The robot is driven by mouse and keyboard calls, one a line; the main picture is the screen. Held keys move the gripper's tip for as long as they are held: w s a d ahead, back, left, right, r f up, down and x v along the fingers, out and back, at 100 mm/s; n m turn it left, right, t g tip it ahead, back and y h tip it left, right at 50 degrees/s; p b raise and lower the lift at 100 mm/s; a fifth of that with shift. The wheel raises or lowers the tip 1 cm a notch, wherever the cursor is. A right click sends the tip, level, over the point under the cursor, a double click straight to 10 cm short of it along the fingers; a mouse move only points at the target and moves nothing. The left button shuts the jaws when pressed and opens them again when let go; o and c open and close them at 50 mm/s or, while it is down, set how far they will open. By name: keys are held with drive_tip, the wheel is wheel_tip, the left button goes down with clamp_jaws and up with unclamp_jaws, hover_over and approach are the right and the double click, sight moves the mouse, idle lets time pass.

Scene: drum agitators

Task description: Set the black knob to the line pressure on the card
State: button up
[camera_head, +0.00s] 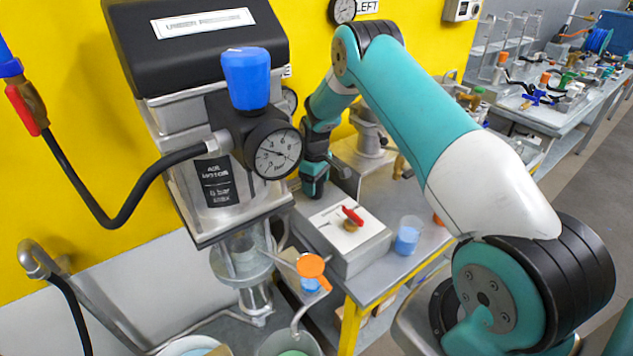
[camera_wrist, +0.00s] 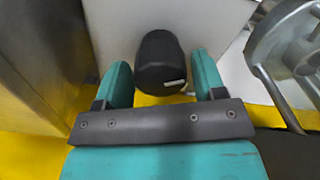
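In the wrist view the black knob (camera_wrist: 158,58) has a short white mark on its near edge. It sits in front of a pale flat face. My gripper (camera_wrist: 160,75) has its two teal fingers spread, one on each side of the knob, with narrow gaps showing; contact is not clear. In the head view my gripper (camera_head: 315,178) points down beside the machine, behind the gauge, and the black knob is hidden there. No card with a line pressure is readable. A label (camera_head: 216,183) on the nearest machine reads "AIR MOTOR 6 bar", with the small print unclear.
A blue-knobbed regulator with a round gauge (camera_head: 274,150) and black hose (camera_head: 130,200) stands left of my arm. A box with a red-handled valve (camera_head: 352,216) and a beaker (camera_head: 408,236) are on the bench. A yellow wall is behind; floor is open at right.

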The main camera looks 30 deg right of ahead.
drive_tip(key=shift+d, duration=0.1)
drive_tip(key=c, duration=0.6)
drive_tip(key=m+b, duration=0.2)
drive_tip(key=m, duration=0.1)
drive_tip(key=shift+f, duration=0.1)
drive_tip(key=m+b, duration=0.2)
drive_tip(key=m, duration=0.2)
drive_tip(key=shift+m+b, duration=0.3)
drive_tip(key=shift+b, duration=0.05)
drive_tip(key=m+b, duration=0.1)
drive_tip(key=m, duration=0.3)
drive_tip(key=shift+m+b, duration=0.7)
drive_tip(key=shift+m, duration=1.3)
